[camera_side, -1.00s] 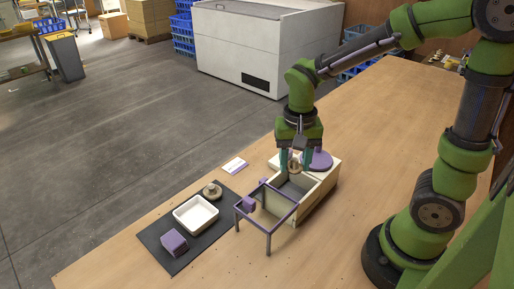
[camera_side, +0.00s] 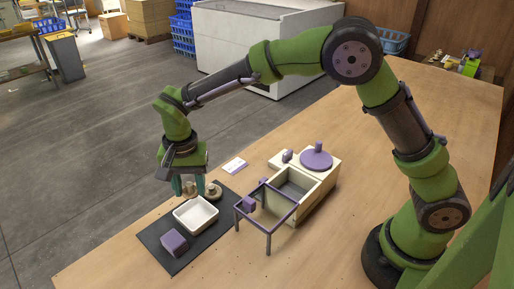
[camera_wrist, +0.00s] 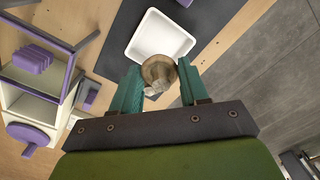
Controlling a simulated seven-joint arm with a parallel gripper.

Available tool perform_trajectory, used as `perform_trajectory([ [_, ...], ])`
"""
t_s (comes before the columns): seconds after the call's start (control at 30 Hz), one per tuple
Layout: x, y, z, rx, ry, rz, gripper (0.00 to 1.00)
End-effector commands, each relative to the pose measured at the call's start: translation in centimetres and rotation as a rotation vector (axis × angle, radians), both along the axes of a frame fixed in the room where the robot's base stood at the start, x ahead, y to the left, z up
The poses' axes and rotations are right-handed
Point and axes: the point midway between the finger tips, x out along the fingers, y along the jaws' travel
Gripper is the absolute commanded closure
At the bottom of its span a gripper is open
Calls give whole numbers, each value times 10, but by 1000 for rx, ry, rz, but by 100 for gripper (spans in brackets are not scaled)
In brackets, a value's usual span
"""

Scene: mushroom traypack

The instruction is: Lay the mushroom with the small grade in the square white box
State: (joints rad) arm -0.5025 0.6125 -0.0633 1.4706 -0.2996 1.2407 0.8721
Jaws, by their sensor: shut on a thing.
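My gripper (camera_side: 189,192) hangs over the back edge of the dark mat, beside the square white box. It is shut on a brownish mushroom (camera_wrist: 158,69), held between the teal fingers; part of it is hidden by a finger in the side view. The square white box (camera_side: 196,226) is empty and stands on the mat; in the wrist view the box (camera_wrist: 160,35) is just beyond the held mushroom. Another mushroom (camera_side: 214,191) rests on the mat near the box's back right corner, close to my fingers.
The dark mat (camera_side: 225,215) also carries a purple block (camera_side: 174,243) in front of the box. Right of it stand a purple frame (camera_side: 267,233) and a cream open-topped bin (camera_side: 311,196) with a round purple piece (camera_side: 316,160) behind. A white card (camera_side: 235,166) lies behind the mat.

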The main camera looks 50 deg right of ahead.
Motion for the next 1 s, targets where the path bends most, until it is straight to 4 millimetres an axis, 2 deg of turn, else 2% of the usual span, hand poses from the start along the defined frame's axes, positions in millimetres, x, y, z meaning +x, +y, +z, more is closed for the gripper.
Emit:
perform_trajectory([
  [0.03, -1, -1, -12, -2, 5, -3, 70],
  [0.13, -1, -1, -30, -2, 4, -2, 70],
  [0.53, -1, -1, -78, 0, 3, -1, 70],
  [0.97, 0, -1, -86, 0, 0, -1, 70],
  [1.0, 0, -1, -87, 0, 0, -1, 54],
])
